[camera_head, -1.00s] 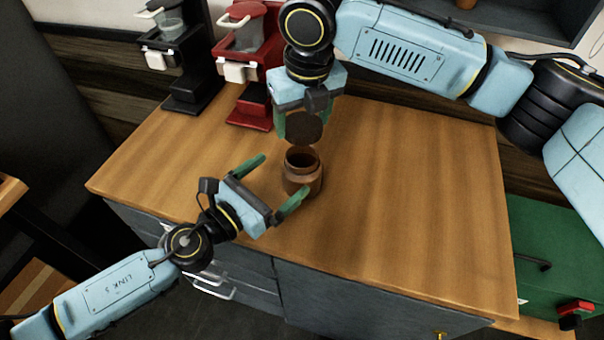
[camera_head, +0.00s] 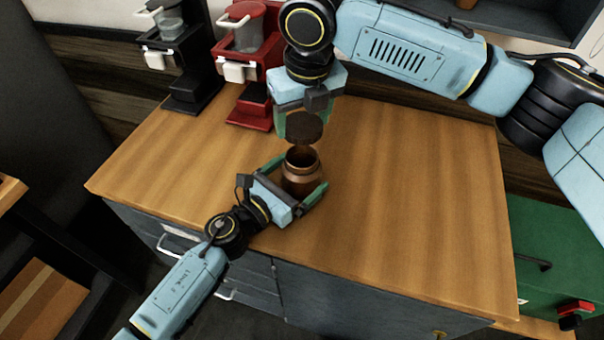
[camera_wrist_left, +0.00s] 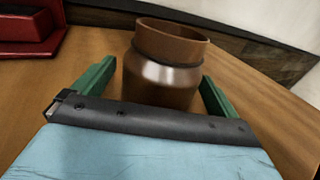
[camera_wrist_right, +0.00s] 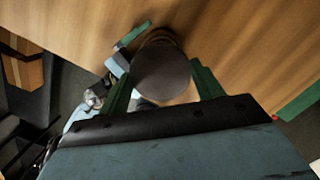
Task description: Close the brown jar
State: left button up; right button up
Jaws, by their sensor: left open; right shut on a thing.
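The brown jar (camera_head: 300,178) stands upright and open-topped on the wooden counter. It fills the middle of the left wrist view (camera_wrist_left: 160,80). My left gripper (camera_head: 298,178) is open, with its green fingers on either side of the jar; in the left wrist view small gaps seem to show beside it. My right gripper (camera_head: 300,130) points down above the jar and is shut on a dark round lid (camera_head: 304,131). The lid is a little above the jar's mouth, apart from it. In the right wrist view the lid (camera_wrist_right: 162,75) hides most of the jar.
A red brewer (camera_head: 248,60) and a black brewer (camera_head: 180,55) stand at the back left of the counter (camera_head: 420,200). The counter's right side is clear. A green box (camera_head: 560,255) is beyond its right edge.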

pick_arm(q)
jog(key=shift+w+d, duration=0.4)
jog(key=c, duration=1.5)
pick_arm(e)
send_over(302, 148)
jog(key=s, duration=0.3)
jog(key=shift+f, duration=2.5)
jog(key=shift+f, duration=0.85)
jog(key=shift+f, duration=0.5)
